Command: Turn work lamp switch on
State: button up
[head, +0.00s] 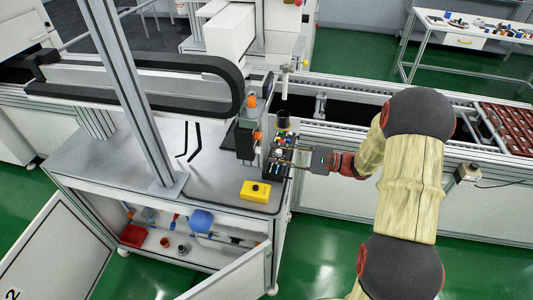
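A dark control box (275,172) with several small coloured knobs and buttons stands at the right end of the grey workbench. Which of these is the work lamp switch is too small to tell. My gripper (280,154) reaches in from the right, with its thin fingers over the top of this box. The fingers show as two bars with a gap between them, but their tips blend into the knobs. I cannot tell whether they touch or hold one. No lit lamp can be made out.
A yellow box (256,191) with a black button sits in front of the control box. A dark upright device (246,137) stands close behind and left. A metal post (131,90) rises from the bench. The conveyor (345,105) runs behind my arm. An open cabinet door (232,278) is below.

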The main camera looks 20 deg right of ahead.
aim_at(261, 151)
jog(key=shift+b+x, duration=0.4)
jog(key=shift+x, duration=1.6)
jog(key=shift+c, duration=0.3)
grip_shut()
